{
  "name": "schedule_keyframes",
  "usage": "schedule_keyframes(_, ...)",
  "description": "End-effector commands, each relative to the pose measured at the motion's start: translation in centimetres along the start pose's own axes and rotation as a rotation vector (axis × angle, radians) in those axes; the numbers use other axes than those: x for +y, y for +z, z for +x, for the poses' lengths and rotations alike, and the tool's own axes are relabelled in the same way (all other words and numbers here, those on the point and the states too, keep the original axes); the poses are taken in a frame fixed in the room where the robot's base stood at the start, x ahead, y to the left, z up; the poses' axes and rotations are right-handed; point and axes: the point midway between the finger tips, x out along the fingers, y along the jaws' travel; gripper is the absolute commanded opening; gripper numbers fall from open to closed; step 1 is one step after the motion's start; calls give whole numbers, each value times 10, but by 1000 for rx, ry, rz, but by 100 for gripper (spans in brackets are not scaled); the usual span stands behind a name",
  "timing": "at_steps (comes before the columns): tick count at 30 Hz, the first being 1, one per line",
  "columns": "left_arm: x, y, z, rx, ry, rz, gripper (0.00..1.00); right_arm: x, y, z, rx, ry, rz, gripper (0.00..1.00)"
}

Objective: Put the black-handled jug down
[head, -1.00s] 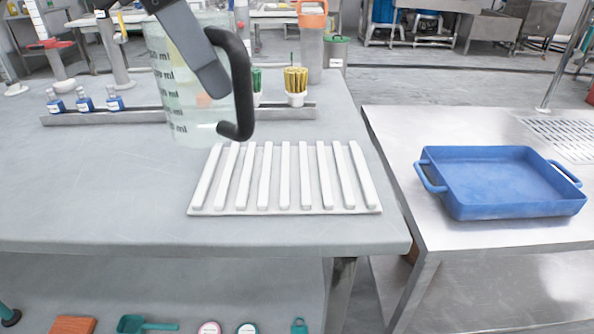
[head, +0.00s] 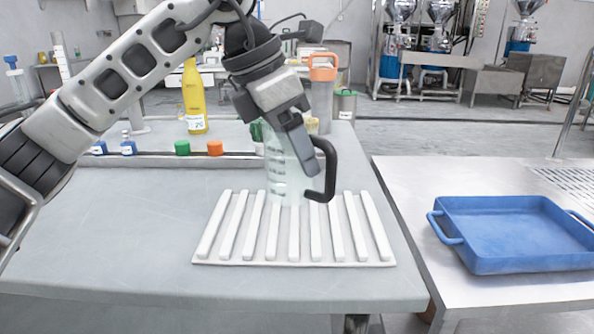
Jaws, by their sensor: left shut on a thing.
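The clear jug (head: 281,178) with dark volume marks and a black handle (head: 329,168) is upright at the centre of the head view. My left gripper (head: 307,160) is shut on the jug at its handle side, reaching down from the upper left and hiding the jug's upper part. The jug's bottom overlaps the back part of the white slatted rack (head: 294,263). I cannot tell whether it touches the slats. My right gripper is not in view.
The rack lies on a grey table (head: 110,230), clear on the left. Behind stand a yellow bottle (head: 195,100), green (head: 182,148) and orange (head: 215,148) caps, and an orange-topped container (head: 322,90). A blue tray (head: 520,232) sits on the steel table (head: 400,185) at right.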

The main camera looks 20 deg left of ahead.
Motion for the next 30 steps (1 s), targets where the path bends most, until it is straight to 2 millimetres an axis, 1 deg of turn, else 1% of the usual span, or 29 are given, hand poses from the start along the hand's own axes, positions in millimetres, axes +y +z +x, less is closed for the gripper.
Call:
schedule_keyframes(1,3,0,9,3,-3,-1,42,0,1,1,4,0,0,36)
schedule_keyframes(2,5,1,14,4,-3,-2,42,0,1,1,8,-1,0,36)
schedule_keyframes(4,6,-4,28,4,-1,-1,42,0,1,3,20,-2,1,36)
schedule_keyframes(7,5,-10,40,2,-1,0,42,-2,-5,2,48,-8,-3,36)
schedule_keyframes(11,5,-10,41,-1,0,1,42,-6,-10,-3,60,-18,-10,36)
schedule_keyframes(15,5,-10,41,0,0,1,42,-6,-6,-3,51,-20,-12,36)
schedule_keyframes(19,5,-12,45,0,-1,1,42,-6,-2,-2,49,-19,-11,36)
schedule_keyframes(20,5,-12,45,0,0,0,68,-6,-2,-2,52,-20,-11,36)
schedule_keyframes(21,5,-11,44,0,0,0,79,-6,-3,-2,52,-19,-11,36)
schedule_keyframes(22,5,-11,44,0,0,0,87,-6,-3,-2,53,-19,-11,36)
schedule_keyframes(30,5,-11,43,0,0,0,87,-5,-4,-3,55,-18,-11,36)
